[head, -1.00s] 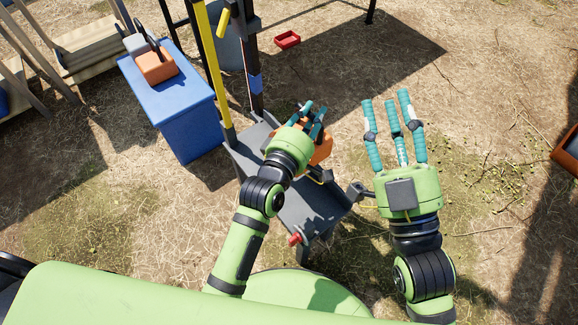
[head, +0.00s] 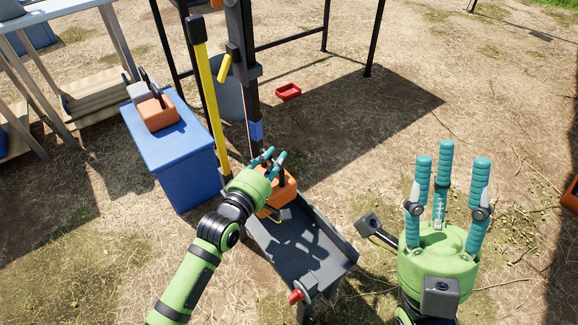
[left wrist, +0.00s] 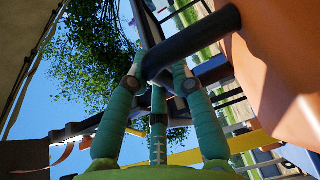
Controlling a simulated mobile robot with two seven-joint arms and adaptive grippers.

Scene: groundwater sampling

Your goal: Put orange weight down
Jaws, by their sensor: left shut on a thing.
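An orange weight (head: 283,190) with a dark handle is at the far end of the grey tray (head: 305,250), beside the black upright post. My left gripper (head: 272,159) is shut on its handle from the left. I cannot tell whether the weight's base touches the tray. In the left wrist view, the dark handle bar crosses my fingers and the weight's orange side (left wrist: 275,70) fills the right. A second orange weight (head: 157,112) sits with a grey block on a blue box. My right gripper (head: 450,165) is open and empty, fingers pointing up, right of the tray.
The blue box (head: 187,175) stands left of the tray. A yellow pole (head: 207,95) and black post (head: 240,60) rise at the tray's far end. A red knob (head: 296,296) sits at its near end. A small red tray (head: 288,92) lies on open ground behind.

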